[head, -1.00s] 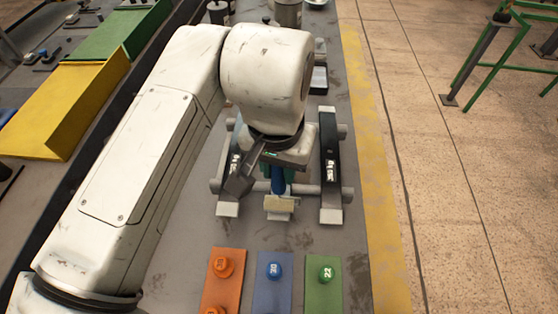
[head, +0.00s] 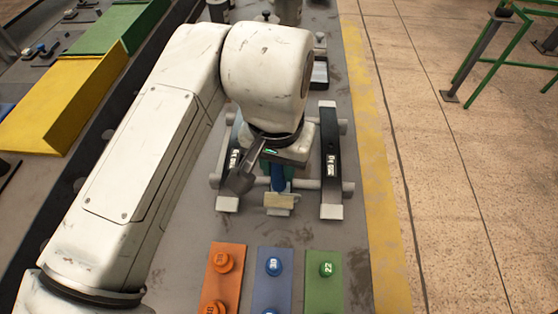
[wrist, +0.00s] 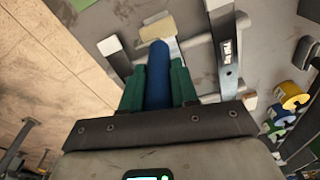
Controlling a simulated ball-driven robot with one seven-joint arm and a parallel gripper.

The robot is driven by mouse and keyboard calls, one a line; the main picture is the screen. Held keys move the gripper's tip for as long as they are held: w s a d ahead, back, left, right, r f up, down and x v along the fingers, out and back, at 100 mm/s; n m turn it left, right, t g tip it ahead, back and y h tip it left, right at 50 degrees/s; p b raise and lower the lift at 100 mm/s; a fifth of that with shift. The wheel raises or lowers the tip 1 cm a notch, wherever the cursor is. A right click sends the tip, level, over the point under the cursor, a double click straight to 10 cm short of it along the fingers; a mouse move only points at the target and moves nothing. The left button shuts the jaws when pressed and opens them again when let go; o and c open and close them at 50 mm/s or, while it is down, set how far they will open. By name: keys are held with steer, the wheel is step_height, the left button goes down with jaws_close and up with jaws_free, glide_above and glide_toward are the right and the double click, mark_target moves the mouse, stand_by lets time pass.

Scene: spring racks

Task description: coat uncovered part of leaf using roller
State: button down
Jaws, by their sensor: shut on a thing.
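My gripper (wrist: 158,82) has green fingers shut on the blue handle of the roller (wrist: 158,60). The roller's cream head (wrist: 157,27) is at the far end of the handle; in the head view it shows (head: 280,202) below my wrist. It is over the pale end of a middle leaf (head: 279,211), whose rest is mostly hidden by my wrist and the roller. I cannot tell whether the head touches it. A dark labelled leaf with pale ends stands on the right (head: 330,155), another on the left (head: 232,165), partly hidden by my arm.
Grey rack bars (head: 347,187) carry the leaves. Orange (head: 221,281), blue (head: 273,283) and green (head: 324,284) plates with numbered knobs lie in front. A yellow-striped bench edge (head: 383,200) runs along the right. A dark tray (head: 319,73) stands behind the rack.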

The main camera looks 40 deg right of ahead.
steer(key=shift+f+b, duration=0.45)
steer(key=shift+f, duration=0.3)
steer(key=shift+p, duration=0.35)
steer(key=shift+f, duration=0.1)
steer(key=shift+w+d+r+p, duration=0.3)
steer(key=shift+w+d+p, duration=0.3)
steer(key=shift+w+d, duration=0.15)
stand_by(1.3)
steer(key=shift+r, duration=0.15)
